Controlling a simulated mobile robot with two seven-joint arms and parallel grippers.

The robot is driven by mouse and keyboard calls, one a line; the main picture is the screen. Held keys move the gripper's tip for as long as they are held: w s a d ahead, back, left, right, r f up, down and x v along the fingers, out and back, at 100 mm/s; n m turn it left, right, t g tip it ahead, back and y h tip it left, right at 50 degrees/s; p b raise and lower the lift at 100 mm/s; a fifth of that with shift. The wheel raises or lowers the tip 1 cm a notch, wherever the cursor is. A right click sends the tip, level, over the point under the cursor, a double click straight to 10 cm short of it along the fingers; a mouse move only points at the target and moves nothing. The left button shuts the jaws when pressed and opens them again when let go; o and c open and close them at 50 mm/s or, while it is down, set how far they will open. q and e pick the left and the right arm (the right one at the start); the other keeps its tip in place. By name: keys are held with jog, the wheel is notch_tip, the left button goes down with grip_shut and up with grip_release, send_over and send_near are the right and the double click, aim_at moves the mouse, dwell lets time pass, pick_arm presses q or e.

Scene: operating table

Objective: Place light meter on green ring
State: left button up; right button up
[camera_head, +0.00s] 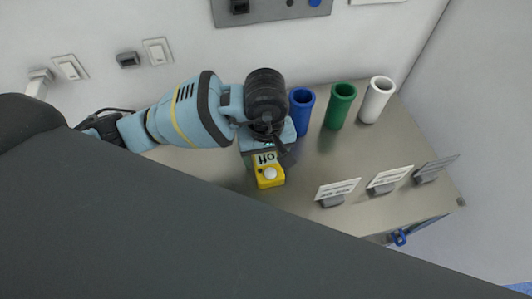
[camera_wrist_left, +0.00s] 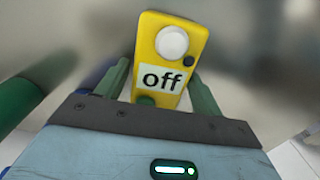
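The light meter (camera_head: 269,173) is a small yellow box with a white dome and an "off" label. It also shows clearly in the left wrist view (camera_wrist_left: 168,60), tilted a little between the green fingers. My left gripper (camera_head: 264,150) is at the light meter, one finger on each side, and looks closed on it. Whether the meter touches the table is hidden. A green, upright, hollow cylinder with a ring-like rim (camera_head: 341,104) stands to the right of the gripper. No separate flat green ring can be made out. My right gripper is not in view.
A blue cylinder (camera_head: 301,110) stands just right of my gripper, close to it, and a white one (camera_head: 377,100) stands beyond the green. Several small signs on stands (camera_head: 337,190) line the table's front right. The metal table (camera_head: 312,165) is bare between cylinders and signs.

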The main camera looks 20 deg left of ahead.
aim_at(266, 156)
pick_arm(q)
jog(key=shift+o, duration=0.7)
jog(key=shift+r, duration=0.1)
notch_tip(266, 156, up, 12)
jog(key=shift+p, duration=0.4)
jog(key=shift+o, duration=0.4)
jog(key=shift+r, duration=0.1)
